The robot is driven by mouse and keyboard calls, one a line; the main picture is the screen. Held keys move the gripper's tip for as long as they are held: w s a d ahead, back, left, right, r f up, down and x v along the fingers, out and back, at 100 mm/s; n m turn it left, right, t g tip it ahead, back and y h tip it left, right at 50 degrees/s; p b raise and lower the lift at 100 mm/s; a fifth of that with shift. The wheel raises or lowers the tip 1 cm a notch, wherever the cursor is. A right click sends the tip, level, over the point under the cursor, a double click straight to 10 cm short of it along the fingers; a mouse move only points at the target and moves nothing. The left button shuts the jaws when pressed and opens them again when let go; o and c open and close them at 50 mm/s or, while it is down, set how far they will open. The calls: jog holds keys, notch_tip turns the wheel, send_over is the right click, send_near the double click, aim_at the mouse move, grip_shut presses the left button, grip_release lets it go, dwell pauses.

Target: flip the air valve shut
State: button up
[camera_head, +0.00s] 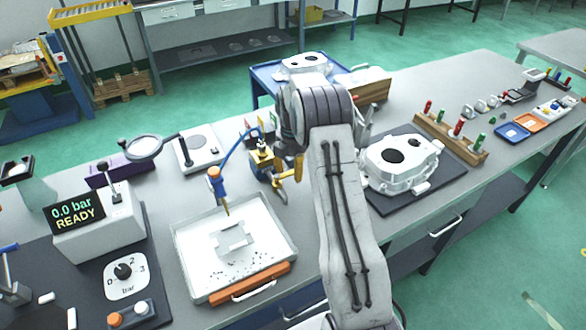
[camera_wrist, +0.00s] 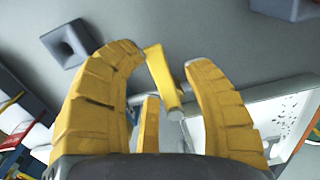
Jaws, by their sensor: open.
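The air valve (camera_head: 262,157) is a small brass-yellow fitting on the bench, with a blue hose curving from it toward a blue-handled nozzle (camera_head: 215,182). My gripper (camera_head: 285,176) has yellow fingers and is right beside the valve, on its right side in the head view. In the wrist view the two ribbed fingers are spread apart. A flat yellow lever (camera_wrist: 160,74) shows in the gap between the fingertips, with room on both sides. A rounded pale end shows below it. My arm and fingers hide part of the valve in the head view, so its exact lever angle is unclear.
A white tray (camera_head: 185,262) with a small block stands in front of the valve. A gauge box (camera_head: 100,228) reads 0.0 bar READY. A casting (camera_head: 400,165) lies on a dark mat to the right. A magnifier lamp (camera_head: 145,147) and white scale (camera_head: 199,150) stand left.

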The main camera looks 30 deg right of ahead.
aim_at(292, 170)
jog(key=shift+o, duration=0.4)
jog(key=shift+f, duration=0.1)
jog(key=shift+r, duration=0.2)
jog(key=shift+w+r, duration=0.1)
jog(key=shift+r, duration=0.1)
notch_tip(292, 170, up, 11)
jog(key=shift+r, duration=0.1)
dwell(0.5)
